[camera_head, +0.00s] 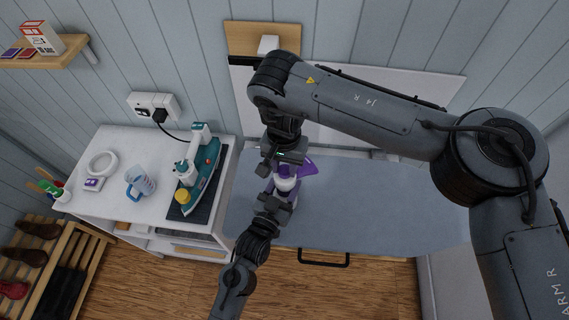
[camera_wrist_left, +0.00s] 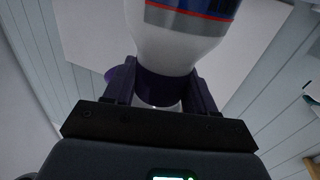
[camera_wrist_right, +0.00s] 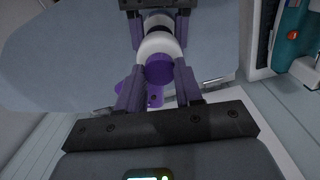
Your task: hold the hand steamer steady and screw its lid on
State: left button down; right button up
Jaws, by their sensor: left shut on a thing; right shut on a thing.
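The hand steamer (camera_head: 287,184) has a white rounded body and purple parts, and is held above the ironing board. My left gripper (camera_head: 274,199) comes from below in the head view; in the left wrist view its fingers close on the steamer's dark purple neck (camera_wrist_left: 160,88). My right gripper (camera_head: 284,160) comes from above. In the right wrist view its fingers are at either side of the round purple lid (camera_wrist_right: 158,69), against the end of the white body (camera_wrist_right: 160,42). I cannot tell whether the lid is threaded on. A purple piece (camera_head: 309,166) sticks out beside the right gripper.
A blue-grey ironing board (camera_head: 370,205) lies below, mostly clear. A white cabinet (camera_head: 112,200) at left carries a teal iron (camera_head: 203,178) on a dark mat, a measuring jug (camera_head: 141,182) and a white ring (camera_head: 102,163). A shoe rack (camera_head: 45,265) stands lower left.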

jog(key=o, duration=1.1)
jog(key=shift+r, duration=2.25)
jog(key=shift+c, duration=0.5)
